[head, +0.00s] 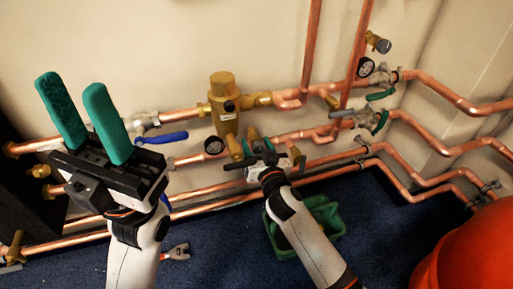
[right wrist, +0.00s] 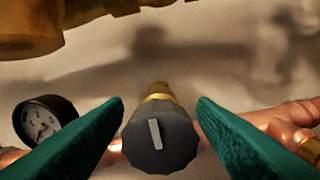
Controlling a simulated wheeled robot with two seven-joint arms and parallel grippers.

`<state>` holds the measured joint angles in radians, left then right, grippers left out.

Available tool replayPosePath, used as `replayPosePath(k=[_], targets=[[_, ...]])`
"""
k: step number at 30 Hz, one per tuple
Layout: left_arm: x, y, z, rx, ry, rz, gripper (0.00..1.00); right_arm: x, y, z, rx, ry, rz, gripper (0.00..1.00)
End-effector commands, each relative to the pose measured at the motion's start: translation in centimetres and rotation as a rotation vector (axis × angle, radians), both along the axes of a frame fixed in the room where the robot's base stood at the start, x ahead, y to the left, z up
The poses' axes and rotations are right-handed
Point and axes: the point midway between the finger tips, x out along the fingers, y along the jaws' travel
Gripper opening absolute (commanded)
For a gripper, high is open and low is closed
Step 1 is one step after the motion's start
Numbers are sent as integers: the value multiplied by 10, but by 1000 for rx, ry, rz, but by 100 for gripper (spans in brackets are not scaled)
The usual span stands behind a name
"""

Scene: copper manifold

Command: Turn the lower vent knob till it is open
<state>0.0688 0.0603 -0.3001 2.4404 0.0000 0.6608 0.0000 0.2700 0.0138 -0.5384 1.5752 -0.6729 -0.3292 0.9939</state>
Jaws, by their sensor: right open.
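A dark grey faceted knob (right wrist: 159,142) with a pale pointer bar sits on a brass stem in the right wrist view; I take it to be the lower vent knob. The bar stands nearly upright, tilted slightly. My right gripper (right wrist: 160,104) is open, its green fingers on either side of the knob, with a visible gap on both sides. In the head view my right gripper (head: 250,142) is at the lower pipes and hides most of that knob. My left gripper (head: 71,82) is open and empty, pointing up at the left, away from the knob.
A pressure gauge (right wrist: 42,122) is left of the knob. Copper pipes (head: 455,98) run along the wall. A brass valve body (head: 223,95) stands above, with a blue lever (head: 161,139) to its left. A green crate (head: 325,215) and orange bucket (head: 470,255) are on the floor.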

Motion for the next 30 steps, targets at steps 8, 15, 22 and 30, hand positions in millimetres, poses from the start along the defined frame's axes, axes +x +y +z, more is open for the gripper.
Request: replayPosePath(k=[8, 15, 22, 30], targets=[[-1, 0, 2, 0, -10, 0, 39, 8, 3, 0, 0, 1, 0, 52], [-1, 0, 2, 1, -10, 0, 39, 8, 3, 0, 0, 1, 0, 34], [-1, 0, 2, 1, -10, 0, 39, 8, 2, 0, -1, 1, 0, 8], [-1, 0, 4, -1, -9, -1, 39, 8, 2, 1, -48, -13, -1, 8]])
